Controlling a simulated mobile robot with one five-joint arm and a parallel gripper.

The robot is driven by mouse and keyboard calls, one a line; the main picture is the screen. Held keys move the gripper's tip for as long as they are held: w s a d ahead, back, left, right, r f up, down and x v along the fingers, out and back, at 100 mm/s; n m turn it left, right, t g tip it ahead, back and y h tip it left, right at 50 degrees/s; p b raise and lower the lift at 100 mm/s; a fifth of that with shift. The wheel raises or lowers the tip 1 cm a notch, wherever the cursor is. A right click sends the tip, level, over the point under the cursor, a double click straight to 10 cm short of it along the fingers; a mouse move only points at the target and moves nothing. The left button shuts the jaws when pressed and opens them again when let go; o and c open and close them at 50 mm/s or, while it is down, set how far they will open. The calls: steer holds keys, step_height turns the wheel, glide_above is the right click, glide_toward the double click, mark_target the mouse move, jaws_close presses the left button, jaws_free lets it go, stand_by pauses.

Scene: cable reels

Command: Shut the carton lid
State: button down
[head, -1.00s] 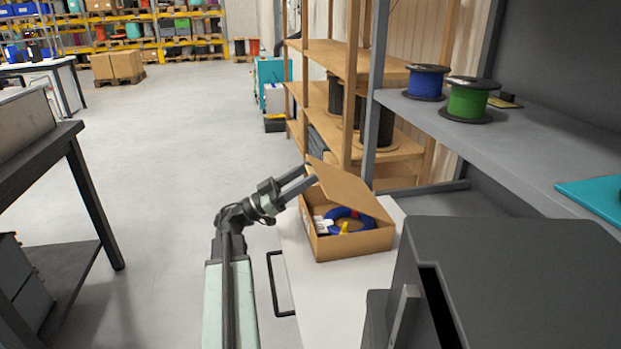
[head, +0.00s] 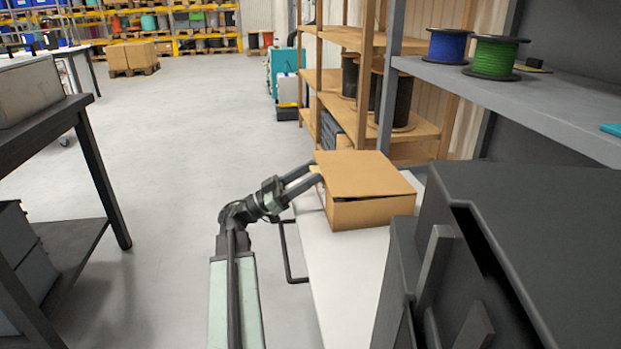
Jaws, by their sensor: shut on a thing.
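The brown cardboard carton (head: 362,214) stands on a white surface in the middle of the head view. Its lid (head: 365,174) lies almost flat over the box, with a thin dark gap under its front right edge. The carton's contents are hidden by the lid. My gripper (head: 315,175) reaches in from the left, with its fingertips at the lid's left edge. It is shut on the lid there, though the exact contact is small in the view.
The white surface (head: 345,275) is clear in front of the carton. A dark grey machine (head: 550,235) stands close at the right. A grey shelf (head: 520,95) with a blue reel (head: 447,45) and a green reel (head: 495,57) overhangs behind. A dark bench (head: 35,130) is at left.

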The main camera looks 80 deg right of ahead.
steer(key=c, duration=0.5)
jaws_free()
steer(key=b+v, duration=0.4)
steer(key=v, duration=0.3)
steer(key=shift+w+a+f, duration=0.1)
steer(key=shift+w+f, duration=0.1)
steer(key=shift+w, duration=0.15)
